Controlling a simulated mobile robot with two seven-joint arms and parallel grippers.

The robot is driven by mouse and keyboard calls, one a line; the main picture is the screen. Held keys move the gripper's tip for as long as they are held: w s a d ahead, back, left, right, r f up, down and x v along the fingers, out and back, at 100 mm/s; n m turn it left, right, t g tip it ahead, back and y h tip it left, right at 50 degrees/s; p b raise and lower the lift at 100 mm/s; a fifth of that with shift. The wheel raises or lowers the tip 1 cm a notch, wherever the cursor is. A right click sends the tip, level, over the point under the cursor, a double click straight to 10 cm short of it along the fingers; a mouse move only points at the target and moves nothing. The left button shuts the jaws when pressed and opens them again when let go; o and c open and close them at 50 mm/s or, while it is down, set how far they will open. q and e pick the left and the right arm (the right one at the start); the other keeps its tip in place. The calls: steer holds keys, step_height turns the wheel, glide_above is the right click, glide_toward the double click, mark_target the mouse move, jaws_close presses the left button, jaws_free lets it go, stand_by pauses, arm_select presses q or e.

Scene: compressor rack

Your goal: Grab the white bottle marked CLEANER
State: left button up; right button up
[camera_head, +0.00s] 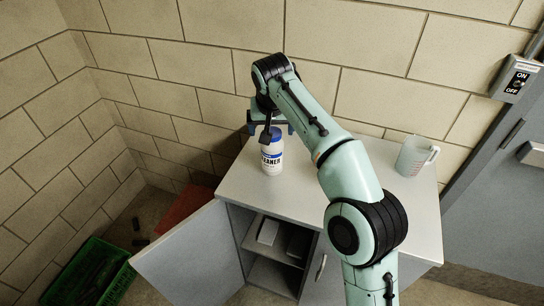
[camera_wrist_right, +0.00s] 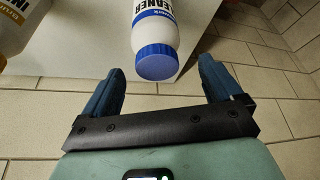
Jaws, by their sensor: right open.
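The white bottle marked CLEANER (camera_head: 272,158) stands upright on the grey cabinet top near its left back edge. In the right wrist view the bottle (camera_wrist_right: 157,20) shows its blue cap pointing toward me. My right gripper (camera_head: 268,128) is at the cap end of the bottle and hides part of the cap. In the right wrist view the gripper (camera_wrist_right: 161,66) is open, with one blue finger on each side of the cap and a visible gap on both sides. My left gripper is in neither view.
Another bottle with a yellow-brown label (camera_wrist_right: 18,25) is at the wrist view's left edge. A clear jug (camera_head: 416,156) stands on the cabinet top (camera_head: 240,186) at right. The cabinet door (camera_head: 188,258) is open. A green crate (camera_head: 122,284) is on the floor; a block wall is behind.

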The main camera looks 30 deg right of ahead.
mark_target(272, 152)
steer(key=x, duration=0.2)
steer(key=b+x, duration=0.2)
steer(key=x, duration=0.1)
steer(key=shift+s+f, duration=0.25)
steer(key=shift+f, duration=0.25)
steer(key=shift+r, duration=0.1)
steer(key=c, duration=1.5)
